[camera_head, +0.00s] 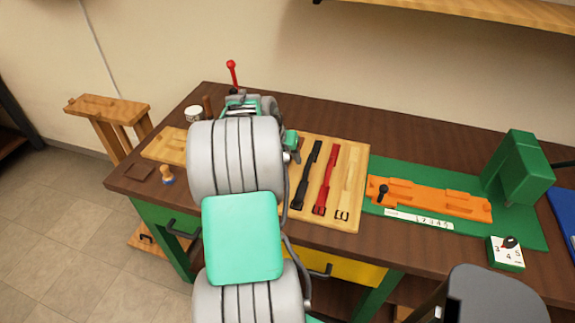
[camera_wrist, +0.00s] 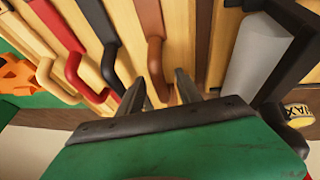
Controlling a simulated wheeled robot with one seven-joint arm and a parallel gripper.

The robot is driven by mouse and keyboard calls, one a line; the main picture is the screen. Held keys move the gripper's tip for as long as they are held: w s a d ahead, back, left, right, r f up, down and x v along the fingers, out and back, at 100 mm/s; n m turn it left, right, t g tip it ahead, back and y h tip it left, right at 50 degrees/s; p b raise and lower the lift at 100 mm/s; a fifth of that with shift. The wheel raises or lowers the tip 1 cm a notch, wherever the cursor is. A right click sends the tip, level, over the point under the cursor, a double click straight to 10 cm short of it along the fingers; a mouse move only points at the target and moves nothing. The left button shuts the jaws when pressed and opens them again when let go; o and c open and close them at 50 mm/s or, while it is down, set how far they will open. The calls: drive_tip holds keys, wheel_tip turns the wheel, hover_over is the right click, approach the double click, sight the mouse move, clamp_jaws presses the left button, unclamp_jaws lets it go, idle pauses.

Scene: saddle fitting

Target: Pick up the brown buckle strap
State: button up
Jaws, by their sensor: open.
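The brown buckle strap (camera_wrist: 151,25) lies on the light wooden board in the wrist view, its looped lower end between the two fingers of my gripper (camera_wrist: 160,90). The fingers stand apart on either side of it, and I cannot tell whether they touch it. A black strap (camera_head: 306,177), a red strap (camera_head: 327,178) and a cream strap (camera_head: 349,184) lie side by side on the board (camera_head: 296,219). They also show left of the brown strap in the wrist view.
A grey piece (camera_wrist: 262,48) and a yellow-labelled tin (camera_wrist: 297,113) are close on the right in the wrist view. A red-knobbed lever (camera_head: 232,73) stands at the back. An orange fixture (camera_head: 430,199) sits on a green mat (camera_head: 525,232) at the right.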

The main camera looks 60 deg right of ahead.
drive_tip(key=shift+f, duration=0.15)
drive_tip(key=shift+c, duration=0.2)
clamp_jaws()
idle(0.3)
